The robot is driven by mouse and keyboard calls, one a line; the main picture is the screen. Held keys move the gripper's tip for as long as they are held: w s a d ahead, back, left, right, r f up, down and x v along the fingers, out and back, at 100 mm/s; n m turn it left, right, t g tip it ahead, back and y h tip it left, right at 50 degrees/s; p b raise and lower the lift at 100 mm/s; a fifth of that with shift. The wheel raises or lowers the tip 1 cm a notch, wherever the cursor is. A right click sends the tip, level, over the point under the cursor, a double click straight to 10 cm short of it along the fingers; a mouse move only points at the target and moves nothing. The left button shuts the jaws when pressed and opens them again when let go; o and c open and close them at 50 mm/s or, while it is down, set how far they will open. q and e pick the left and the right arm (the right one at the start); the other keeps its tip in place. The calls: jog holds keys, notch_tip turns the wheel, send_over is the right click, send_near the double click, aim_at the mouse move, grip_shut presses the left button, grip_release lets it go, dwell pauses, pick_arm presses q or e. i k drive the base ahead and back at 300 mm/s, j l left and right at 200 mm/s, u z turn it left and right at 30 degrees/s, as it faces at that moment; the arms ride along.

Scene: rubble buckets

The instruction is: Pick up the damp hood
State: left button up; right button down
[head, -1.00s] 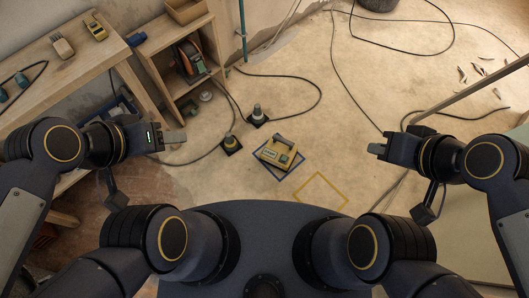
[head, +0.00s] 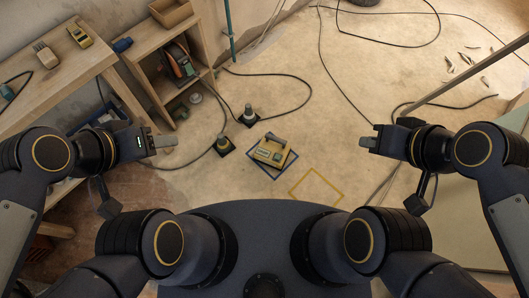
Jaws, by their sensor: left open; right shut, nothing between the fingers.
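I cannot tell for sure which thing is the damp hood. My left gripper (head: 168,142) is open and empty, left of these pieces. My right gripper (head: 366,143) is shut and empty, to their right. Neither gripper touches anything.
A wooden bench (head: 80,62) with tools stands at the left, beside an open shelf unit (head: 150,84). Black cables (head: 300,78) run across the floor. An empty yellow floor outline (head: 316,187) lies near my base. Small debris (head: 460,62) lies at the far right.

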aim_at(269, 144)
jog(key=k+j, duration=0.15)
jog(key=k, duration=0.3)
jog(key=k+j, duration=0.1)
jog(key=k, duration=0.4)
jog(key=k+l, duration=0.1)
jog(key=k, duration=0.15)
